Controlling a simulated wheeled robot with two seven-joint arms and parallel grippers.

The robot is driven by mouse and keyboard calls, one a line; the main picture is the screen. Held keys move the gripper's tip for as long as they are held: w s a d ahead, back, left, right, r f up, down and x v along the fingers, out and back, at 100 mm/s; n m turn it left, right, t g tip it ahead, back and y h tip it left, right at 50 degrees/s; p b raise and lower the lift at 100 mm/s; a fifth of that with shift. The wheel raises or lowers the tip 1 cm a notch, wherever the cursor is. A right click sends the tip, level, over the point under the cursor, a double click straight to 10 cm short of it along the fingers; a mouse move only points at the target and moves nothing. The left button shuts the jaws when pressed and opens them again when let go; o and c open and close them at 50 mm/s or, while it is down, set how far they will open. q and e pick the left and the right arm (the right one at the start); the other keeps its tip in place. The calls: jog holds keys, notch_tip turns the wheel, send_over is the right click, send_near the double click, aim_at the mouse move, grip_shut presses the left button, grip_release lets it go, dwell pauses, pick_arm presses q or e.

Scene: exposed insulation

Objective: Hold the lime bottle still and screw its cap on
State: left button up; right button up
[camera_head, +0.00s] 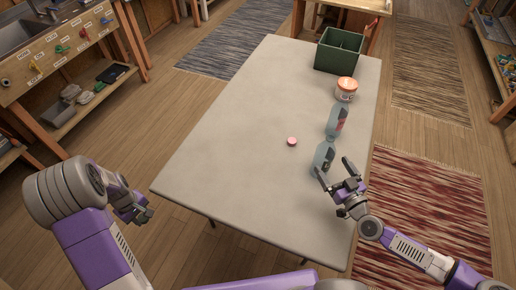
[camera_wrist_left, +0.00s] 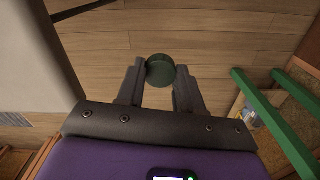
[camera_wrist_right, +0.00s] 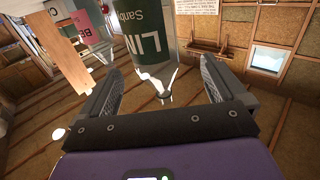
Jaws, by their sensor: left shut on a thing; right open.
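The lime bottle (camera_head: 322,157) stands upright near the table's right edge. Its green label with "LIM" lettering (camera_wrist_right: 147,30) shows in the right wrist view. My right gripper (camera_head: 335,171) is open just on the near side of the bottle, its fingers pointing towards it. In the right wrist view, the bottle is beyond the gap between the fingertips (camera_wrist_right: 163,82). My left gripper (camera_head: 143,213) is shut on a dark green cap (camera_wrist_left: 160,70) and holds it off the table's left side, above the floor. The bottle's mouth is too small to make out.
A jar with an orange lid (camera_head: 346,89) and a green divided box (camera_head: 340,50) stand further back. A pink cap (camera_head: 292,141) lies mid-table. The table's left half (camera_head: 225,150) is clear.

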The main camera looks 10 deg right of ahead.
aim_at(329, 161)
pick_arm(q)
jog(key=shift+f, duration=0.25)
pick_arm(e)
jog(key=shift+x, duration=1.75)
jog(key=shift+w, duration=0.1)
pick_arm(q)
jog(key=shift+f+b, duration=0.65)
jog(key=shift+b, duration=0.2)
pick_arm(e)
jog(key=x, duration=0.5)
jog(key=shift+d, duration=0.3)
